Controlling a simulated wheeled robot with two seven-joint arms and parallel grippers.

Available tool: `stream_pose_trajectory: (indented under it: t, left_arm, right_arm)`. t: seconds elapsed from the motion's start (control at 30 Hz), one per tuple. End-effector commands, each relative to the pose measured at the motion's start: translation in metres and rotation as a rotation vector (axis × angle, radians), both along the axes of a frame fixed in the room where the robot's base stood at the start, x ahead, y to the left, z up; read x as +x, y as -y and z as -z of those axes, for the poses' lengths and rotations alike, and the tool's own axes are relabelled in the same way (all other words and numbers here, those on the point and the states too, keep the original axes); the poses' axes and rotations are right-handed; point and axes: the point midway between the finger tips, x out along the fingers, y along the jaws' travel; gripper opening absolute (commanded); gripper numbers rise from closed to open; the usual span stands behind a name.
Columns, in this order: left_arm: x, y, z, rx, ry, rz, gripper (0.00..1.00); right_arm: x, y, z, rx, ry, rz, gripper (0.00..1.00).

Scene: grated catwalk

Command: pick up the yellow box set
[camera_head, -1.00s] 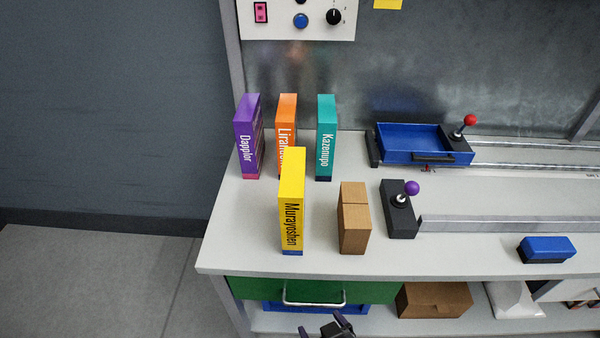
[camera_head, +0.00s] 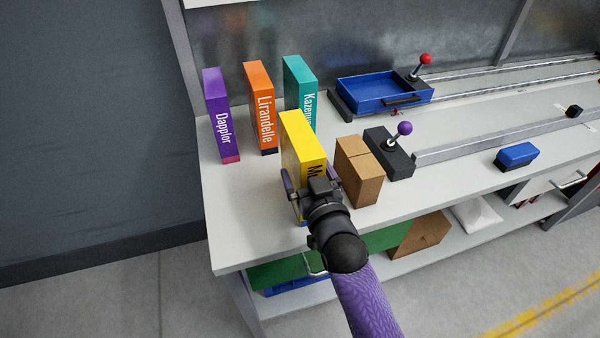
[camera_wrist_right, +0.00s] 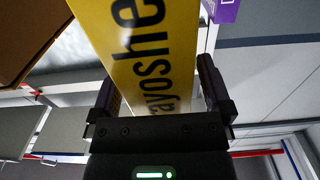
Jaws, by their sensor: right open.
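The yellow box set (camera_head: 303,138), lettered "Murayoshen" in dark print, stands upright near the front left of the workbench. My right gripper (camera_head: 311,178) is at its near side, low down, and hides the lower part of its front. In the right wrist view the yellow box (camera_wrist_right: 150,45) lies between the two fingers of my right gripper (camera_wrist_right: 158,85). The fingers are apart, one on each side of it, with a visible gap at the right finger. My left gripper is not in view.
Purple (camera_head: 218,120), orange (camera_head: 262,110) and teal (camera_head: 299,85) box sets stand behind on the workbench (camera_head: 235,215). A brown cardboard box (camera_head: 358,172) stands close on the right. A black joystick base (camera_head: 388,152) is beyond it. The bench's left front corner is clear.

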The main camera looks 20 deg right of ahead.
Motion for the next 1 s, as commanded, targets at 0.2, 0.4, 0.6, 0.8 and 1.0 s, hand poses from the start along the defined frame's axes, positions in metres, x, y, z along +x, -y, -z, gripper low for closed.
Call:
stream_pose_trajectory:
  t: [0.2,0.4,0.6,0.8,1.0]
  left_arm:
    - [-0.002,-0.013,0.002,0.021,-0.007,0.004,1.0]
    - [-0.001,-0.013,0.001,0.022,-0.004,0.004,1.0]
    - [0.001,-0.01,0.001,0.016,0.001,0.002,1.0]
    - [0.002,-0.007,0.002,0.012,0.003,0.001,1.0]
    - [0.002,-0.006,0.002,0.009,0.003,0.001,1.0]
  right_arm:
    - [0.007,0.0,0.0,0.0,-0.002,0.0,1.0]
    - [0.007,0.0,0.0,0.0,-0.001,0.0,0.7]
    - [0.007,0.0,0.0,0.0,-0.001,0.0,0.28]
    - [0.007,0.0,0.0,0.001,-0.001,0.0,0.0]
    - [0.007,0.0,-0.001,0.001,0.001,0.0,0.0]
